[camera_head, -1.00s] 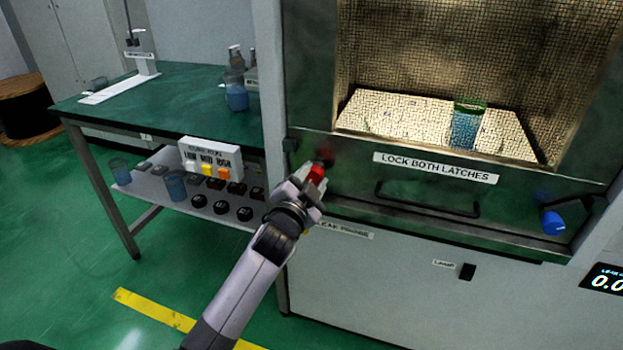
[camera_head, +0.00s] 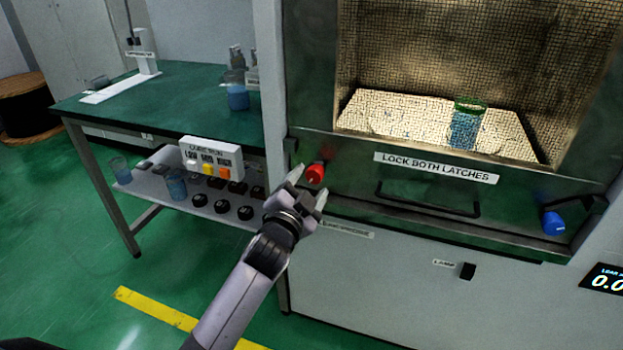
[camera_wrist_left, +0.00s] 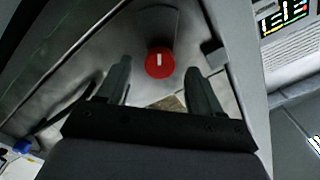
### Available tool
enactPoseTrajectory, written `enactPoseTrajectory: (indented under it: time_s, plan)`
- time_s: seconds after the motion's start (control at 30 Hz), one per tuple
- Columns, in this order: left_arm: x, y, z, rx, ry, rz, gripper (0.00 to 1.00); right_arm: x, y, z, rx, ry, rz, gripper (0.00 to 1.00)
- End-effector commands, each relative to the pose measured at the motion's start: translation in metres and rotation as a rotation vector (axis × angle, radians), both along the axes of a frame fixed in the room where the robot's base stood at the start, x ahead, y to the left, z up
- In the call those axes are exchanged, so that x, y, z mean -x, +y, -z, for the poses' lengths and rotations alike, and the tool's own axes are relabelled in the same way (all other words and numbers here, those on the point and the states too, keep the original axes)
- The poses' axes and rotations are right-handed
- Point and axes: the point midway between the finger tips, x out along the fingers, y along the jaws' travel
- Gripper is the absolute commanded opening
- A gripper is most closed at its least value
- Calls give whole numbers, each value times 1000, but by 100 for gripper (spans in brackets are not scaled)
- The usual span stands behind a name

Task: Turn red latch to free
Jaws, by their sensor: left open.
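The red latch (camera_head: 316,173) is a round knob at the left end of the dark door panel, below the mesh window. In the left wrist view the red latch (camera_wrist_left: 159,62) shows its round face with a short white mark, lying ahead of and between the fingers. My left gripper (camera_head: 308,187) is open and empty, just in front of and below the latch, its fingers apart from it. It also shows in the left wrist view (camera_wrist_left: 160,80). My right gripper is not in view.
A blue latch (camera_head: 554,222) is at the panel's right end. A black door handle (camera_head: 428,205) sits between the latches, under a label reading "LOCK BOTH LATCHES" (camera_head: 436,168). A green table (camera_head: 185,95) with a lower shelf of buttons and cups stands to the left.

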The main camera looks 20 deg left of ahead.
Motion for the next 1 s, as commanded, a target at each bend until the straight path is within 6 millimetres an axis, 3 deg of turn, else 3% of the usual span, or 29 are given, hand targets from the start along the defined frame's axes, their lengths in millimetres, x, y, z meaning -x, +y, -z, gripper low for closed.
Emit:
enactPoseTrajectory:
  time_s: [0.1,0.33,0.87,1.0]
  plan:
    - [18,1,1,0,1,0,66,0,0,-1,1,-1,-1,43]
    - [40,1,0,0,0,0,66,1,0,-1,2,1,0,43]
    - [45,2,0,0,0,0,66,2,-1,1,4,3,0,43]
    - [54,3,10,27,35,3,66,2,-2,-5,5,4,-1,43]
